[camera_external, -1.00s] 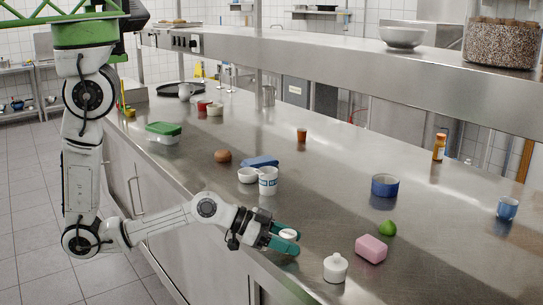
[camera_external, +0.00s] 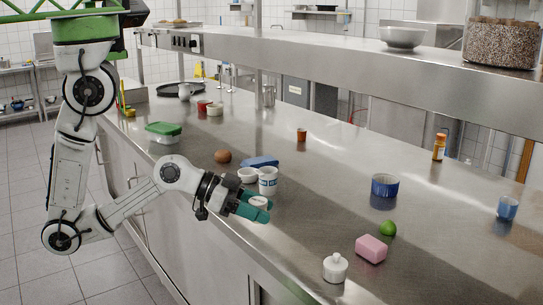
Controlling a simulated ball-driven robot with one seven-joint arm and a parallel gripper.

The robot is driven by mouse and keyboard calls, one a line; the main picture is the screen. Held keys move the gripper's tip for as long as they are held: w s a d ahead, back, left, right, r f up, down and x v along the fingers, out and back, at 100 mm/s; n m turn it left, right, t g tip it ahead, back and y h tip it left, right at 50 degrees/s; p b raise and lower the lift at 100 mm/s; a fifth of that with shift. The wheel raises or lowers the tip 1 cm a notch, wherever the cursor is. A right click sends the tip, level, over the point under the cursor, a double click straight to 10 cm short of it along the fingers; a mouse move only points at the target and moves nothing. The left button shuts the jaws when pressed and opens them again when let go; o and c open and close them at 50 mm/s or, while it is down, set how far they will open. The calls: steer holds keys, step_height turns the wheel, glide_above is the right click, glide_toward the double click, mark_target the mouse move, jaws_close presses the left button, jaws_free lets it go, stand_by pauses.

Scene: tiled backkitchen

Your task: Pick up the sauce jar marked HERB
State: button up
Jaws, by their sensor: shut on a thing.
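My gripper (camera_external: 263,208) has teal fingers and is shut on a small white-topped jar (camera_external: 258,201). The fingers hide most of the jar, and I cannot read any marking on it, so HERB is not visible. The gripper is over the near part of the steel counter, just in front of a white cup with blue marking (camera_external: 267,181). I cannot tell whether the jar is clear of the counter.
On the steel counter (camera_external: 320,220), a white bowl (camera_external: 247,175), blue item (camera_external: 260,163) and brown ball (camera_external: 223,156) lie close behind my gripper.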

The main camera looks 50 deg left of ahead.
steer(key=s+a+r+p, duration=0.2)
steer(key=s+r+p, duration=0.1)
steer(key=s+p, duration=0.2)
steer(key=shift+s+a+r+p, duration=0.15)
steer(key=shift+s+a+p, duration=0.2)
steer(key=shift+s, duration=0.35)
